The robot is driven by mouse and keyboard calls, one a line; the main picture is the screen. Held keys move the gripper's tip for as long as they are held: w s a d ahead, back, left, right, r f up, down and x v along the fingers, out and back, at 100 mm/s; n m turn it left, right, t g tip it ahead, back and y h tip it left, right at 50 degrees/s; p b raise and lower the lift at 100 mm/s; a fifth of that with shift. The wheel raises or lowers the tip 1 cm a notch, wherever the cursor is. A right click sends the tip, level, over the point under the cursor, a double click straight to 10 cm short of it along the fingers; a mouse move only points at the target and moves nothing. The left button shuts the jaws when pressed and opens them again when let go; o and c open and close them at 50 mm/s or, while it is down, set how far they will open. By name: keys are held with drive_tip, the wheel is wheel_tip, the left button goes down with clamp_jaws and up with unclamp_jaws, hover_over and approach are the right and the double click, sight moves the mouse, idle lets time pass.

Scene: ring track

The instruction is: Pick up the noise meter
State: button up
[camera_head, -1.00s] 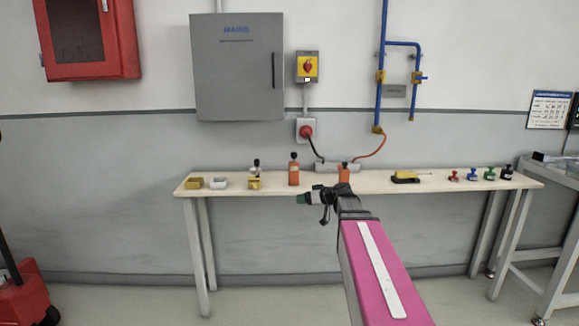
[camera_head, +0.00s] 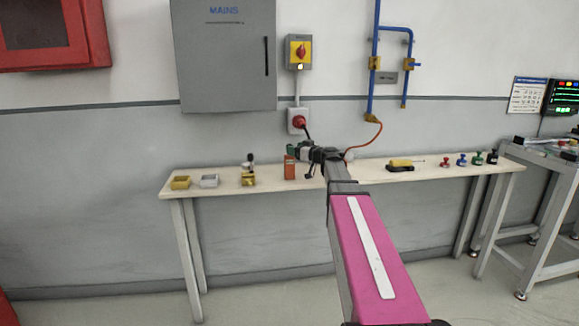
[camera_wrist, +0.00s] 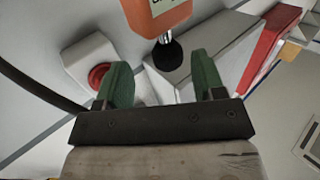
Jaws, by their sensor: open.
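The noise meter (camera_head: 290,168) looks like an upright orange box on the workbench (camera_head: 225,187), left of centre. In the wrist view, its orange body (camera_wrist: 158,14) comes in at the top, with a black ball on a thin metal neck hanging down, since the view is turned over. My gripper (camera_head: 294,150) has green fingers and is open. In the head view it overlaps the meter's top and hides the ball. In the wrist view the ball shows between the two fingers, beyond their tips; no contact shows.
A gold tray (camera_head: 181,183), a silver tray (camera_head: 209,181) and a brass item (camera_head: 248,177) stand left of the meter. A yellow tool (camera_head: 401,165) and several small coloured pieces lie right.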

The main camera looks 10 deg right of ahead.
drive_tip(key=x, duration=0.5)
drive_tip(key=shift+s+a, duration=0.2)
drive_tip(key=shift+a, duration=0.15)
clamp_jaws()
